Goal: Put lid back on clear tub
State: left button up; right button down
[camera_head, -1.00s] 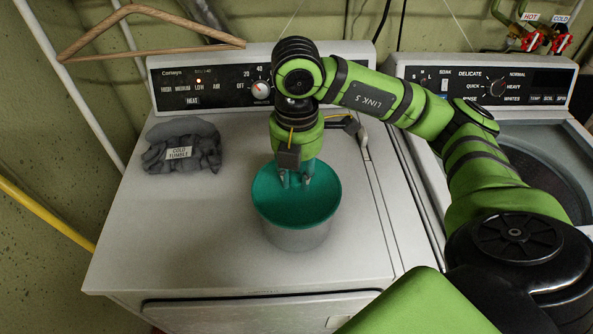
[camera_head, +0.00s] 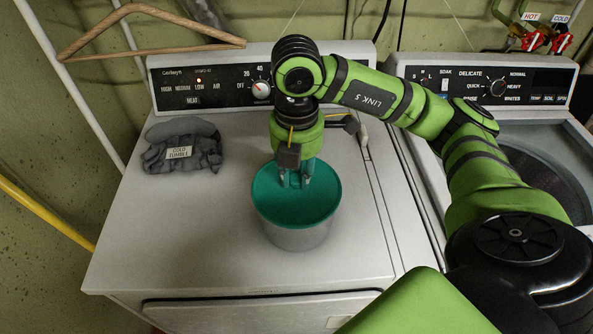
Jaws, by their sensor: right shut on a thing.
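The clear tub (camera_head: 296,238) stands upright on top of the dryer (camera_head: 160,240), right of its middle. The round teal lid (camera_head: 296,212) lies over the tub's mouth and looks close to level. Whether its rim is fully seated all round I cannot tell. My right gripper (camera_head: 296,182) points down at the lid from above, its fingers shut on the lid near the middle of its top. The exact grip point is small and partly hidden by the fingers. My left gripper is not in view.
A grey folded cloth with a label (camera_head: 182,146) lies at the dryer's back left. A wooden hanger (camera_head: 150,50) is above the control panel. An open washer (camera_head: 535,160) stands to the right.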

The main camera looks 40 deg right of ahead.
jog(key=shift+f+b, duration=0.15)
jog(key=shift+b, duration=0.2)
dwell(1.1)
jog(key=c, duration=0.9)
grip_release()
jog(key=o, duration=0.5)
jog(key=shift+r+p, duration=2.8)
jog(key=shift+r, duration=0.75)
